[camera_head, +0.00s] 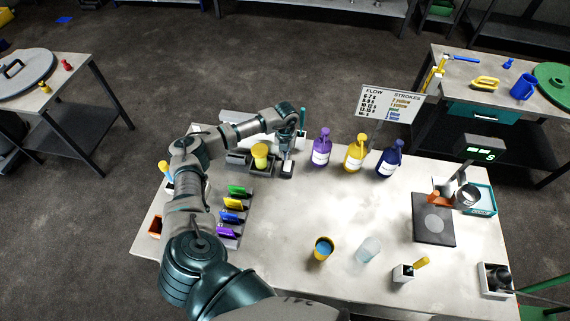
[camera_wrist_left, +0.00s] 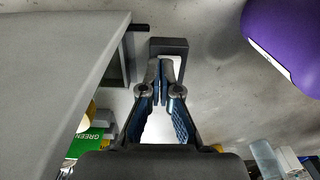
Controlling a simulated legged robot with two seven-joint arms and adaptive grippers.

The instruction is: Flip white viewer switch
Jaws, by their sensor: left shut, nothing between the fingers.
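The white viewer switch (camera_head: 287,168) is a small white piece in a dark frame near the back left of the table. In the left wrist view its dark frame (camera_wrist_left: 169,43) stands straight beyond my fingertips, with part of the white face hidden behind them. My left gripper (camera_head: 286,153) points down right over the switch, its fingers together with nothing between them. In the wrist view the gripper's fingertips (camera_wrist_left: 164,68) overlap the white face. I cannot tell whether they touch it. My right gripper is not in view.
A yellow container (camera_head: 260,156) stands just left of the switch. Purple (camera_head: 321,150), yellow (camera_head: 355,155) and blue (camera_head: 389,160) bottles stand to its right. Coloured labelled pieces (camera_head: 231,217) line the left side. The table's middle is clear.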

